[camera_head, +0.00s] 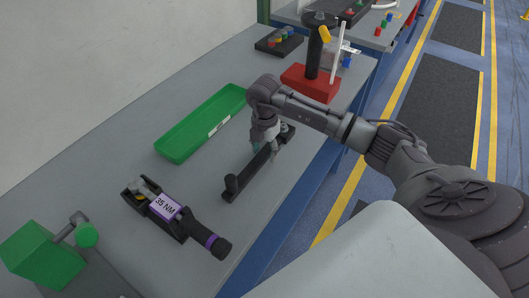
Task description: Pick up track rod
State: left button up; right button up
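A long dark bar-shaped part (249,173), which looks like the track rod or its holder, lies on the grey workbench (195,170). It has a raised knob at its near end and another raised piece at its far end. My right gripper (265,151) points down over the bar's middle to far part. Its fingers look apart, one on each side of the bar; I cannot tell whether they touch it. The gripper and wrist hide part of the bar. My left gripper is not in view.
A green tray (165,147) lies left of the bar. A torque tool marked 35 NM (165,206) rests nearer, with a green block fixture (40,255) at the near left. A red-based tool stand (311,84) and a dark socket holder (279,41) stand farther back.

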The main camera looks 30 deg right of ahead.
grip_shut()
jog(key=shift+w+r, duration=0.1)
jog(key=shift+r, duration=0.05)
